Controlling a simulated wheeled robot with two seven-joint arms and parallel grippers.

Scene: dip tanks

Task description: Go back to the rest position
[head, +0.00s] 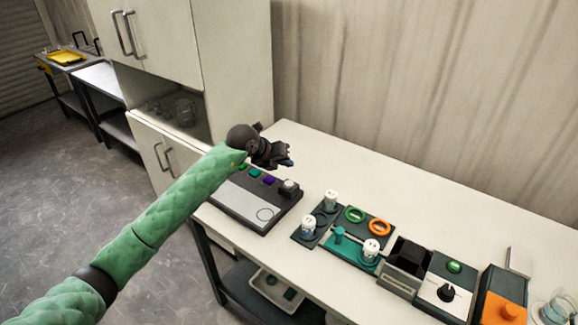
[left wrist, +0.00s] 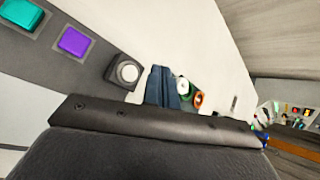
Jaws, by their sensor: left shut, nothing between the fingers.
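My left gripper (head: 287,160) is at the end of the green padded arm, raised over the back left part of the table. It is shut and empty. It is above the grey button panel (head: 241,210), which has coloured buttons and a round white knob (head: 290,185); the gripper and arm hide part of the panel. The left wrist view shows the shut dark fingers (left wrist: 164,86), with a teal button (left wrist: 21,13), a purple button (left wrist: 73,42) and the white knob (left wrist: 127,72) beyond the gripper body. My right gripper is not in either view.
On the white table (head: 360,160) stand a dark tray with white jars (head: 331,199), green (head: 355,214) and orange (head: 379,227) rings, a black open box (head: 404,263), a knob box (head: 446,291) and an orange button box (head: 505,305). A cabinet (head: 235,60) stands behind left. The table's back strip is clear.

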